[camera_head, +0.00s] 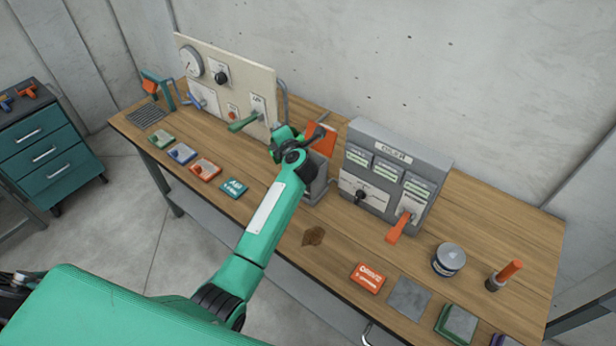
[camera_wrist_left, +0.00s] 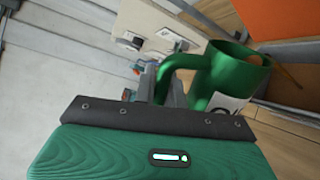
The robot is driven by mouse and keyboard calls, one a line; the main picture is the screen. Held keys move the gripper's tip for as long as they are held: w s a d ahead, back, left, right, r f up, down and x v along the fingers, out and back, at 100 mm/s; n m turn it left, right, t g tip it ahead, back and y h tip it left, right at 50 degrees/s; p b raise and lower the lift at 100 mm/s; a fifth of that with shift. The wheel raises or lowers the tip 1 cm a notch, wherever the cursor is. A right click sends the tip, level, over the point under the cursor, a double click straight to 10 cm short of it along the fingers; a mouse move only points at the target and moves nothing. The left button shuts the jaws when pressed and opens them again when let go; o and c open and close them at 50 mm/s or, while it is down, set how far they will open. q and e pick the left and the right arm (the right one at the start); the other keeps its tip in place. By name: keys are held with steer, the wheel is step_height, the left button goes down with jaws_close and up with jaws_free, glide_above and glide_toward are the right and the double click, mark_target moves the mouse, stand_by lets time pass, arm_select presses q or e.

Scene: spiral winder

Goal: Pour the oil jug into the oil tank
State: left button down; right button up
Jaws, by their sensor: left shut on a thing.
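A green jug (camera_wrist_left: 232,75) with a pale label, an open mouth and a loop handle shows in the left wrist view. My left gripper (camera_wrist_left: 172,92) is shut on its handle. In the head view my left gripper (camera_head: 290,140) is over the middle of the bench, and the jug is largely hidden by or merges with my green wrist. Just behind and right of it a grey box (camera_head: 318,185) with a raised orange panel (camera_head: 323,143) stands on the bench, likely the oil tank. Its opening is hidden. My right gripper is not in view.
The wooden bench (camera_head: 470,225) holds a grey control cabinet (camera_head: 395,165) with an orange lever, a panel with gauge and green lever (camera_head: 228,85), a round tin (camera_head: 448,260) and an orange-handled tool (camera_head: 503,275). A brown stain (camera_head: 313,236) marks the front. A teal drawer cabinet (camera_head: 45,150) stands left.

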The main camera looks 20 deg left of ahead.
arm_select(q)
steer(key=shift+d, duration=0.1)
stand_by(0.3)
steer(key=shift+w+d+f+m, duration=0.1)
steer(key=shift+w+d+m, duration=0.1)
steer(key=shift+m, duration=0.2)
stand_by(1.4)
steer(key=shift+w+d+f+m+y, duration=0.2)
steer(key=shift+w+d+m+y, duration=0.1)
steer(key=shift+m, duration=0.1)
stand_by(1.4)
steer(key=shift+w+d+f+m+g, duration=0.1)
steer(key=shift+w+d+m+g, duration=0.1)
steer(key=shift+d+m+g, duration=0.15)
steer(key=shift+a, duration=0.1)
stand_by(0.9)
steer(key=shift+w+d+r+m, duration=0.2)
steer(key=shift+w+d+m, duration=0.05)
steer(key=shift+d+m, duration=0.1)
